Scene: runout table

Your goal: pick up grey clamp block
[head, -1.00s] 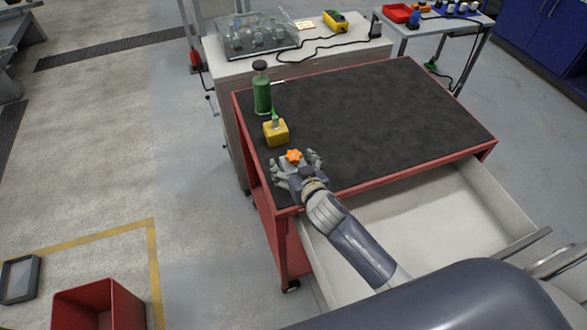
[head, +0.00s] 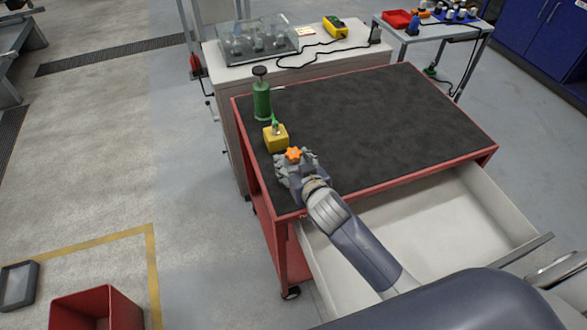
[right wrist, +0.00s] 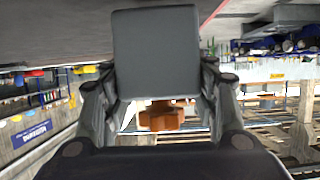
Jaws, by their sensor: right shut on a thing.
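The grey clamp block (right wrist: 157,55) shows large in the right wrist view, between the two fingers of my right gripper. Its orange star-shaped knob (right wrist: 160,118) lies on the side toward the palm. In the head view the orange knob (head: 293,154) shows above my right gripper (head: 290,168), at the near left corner of the table's dark top. The gripper is shut on the block and hides most of it there. I cannot tell whether the block still touches the mat. My left gripper is not in view.
A yellow block with a green top (head: 276,138) stands just beyond the gripper, with a green bottle (head: 262,98) behind it. The rest of the dark mat (head: 390,125) is clear. A drawer (head: 430,225) is open on the near side. A red bin (head: 97,308) stands on the floor.

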